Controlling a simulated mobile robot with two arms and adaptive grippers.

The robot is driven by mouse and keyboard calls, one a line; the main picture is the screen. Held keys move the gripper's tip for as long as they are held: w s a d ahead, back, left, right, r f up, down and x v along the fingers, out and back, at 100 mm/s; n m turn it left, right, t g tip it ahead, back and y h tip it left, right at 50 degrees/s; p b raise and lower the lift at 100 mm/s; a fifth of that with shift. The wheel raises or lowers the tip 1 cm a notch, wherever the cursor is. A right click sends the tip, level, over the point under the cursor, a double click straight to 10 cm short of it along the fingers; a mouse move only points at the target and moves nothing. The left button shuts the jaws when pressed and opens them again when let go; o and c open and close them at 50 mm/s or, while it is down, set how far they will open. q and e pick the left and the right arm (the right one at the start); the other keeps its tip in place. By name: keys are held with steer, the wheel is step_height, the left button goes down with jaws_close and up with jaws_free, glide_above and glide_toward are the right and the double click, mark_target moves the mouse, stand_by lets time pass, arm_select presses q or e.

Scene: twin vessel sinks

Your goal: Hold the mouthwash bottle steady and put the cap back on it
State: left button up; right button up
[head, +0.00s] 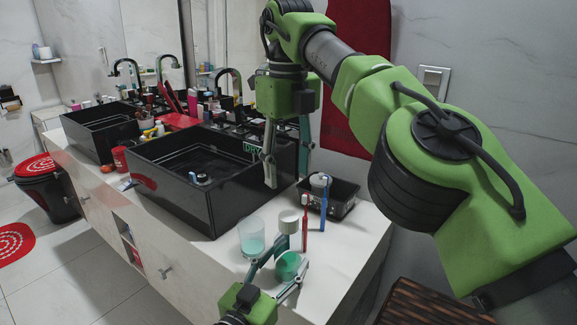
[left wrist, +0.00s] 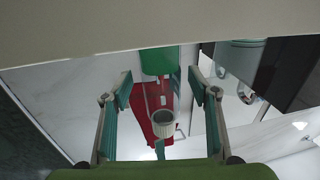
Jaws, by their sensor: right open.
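The mouthwash bottle (head: 288,266) stands near the counter's front edge, its lower part green and its upper part see-through. It also shows upside down in the left wrist view (left wrist: 158,62). The white ridged cap (head: 289,221) is above the green part, also in the left wrist view (left wrist: 163,126); I cannot tell whether it is seated. My left gripper (head: 291,258) has its fingers on either side of the bottle, with small gaps showing in the left wrist view (left wrist: 160,88). My right gripper (head: 287,178) is open and empty above the cap.
A clear glass with teal liquid (head: 251,238) stands left of the bottle. A red toothbrush (head: 305,236) and a blue one (head: 323,210) stand close by on the right. A black tray (head: 344,208) and a black vessel sink (head: 180,205) are behind.

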arm_select(q)
steer(key=v, duration=1.2)
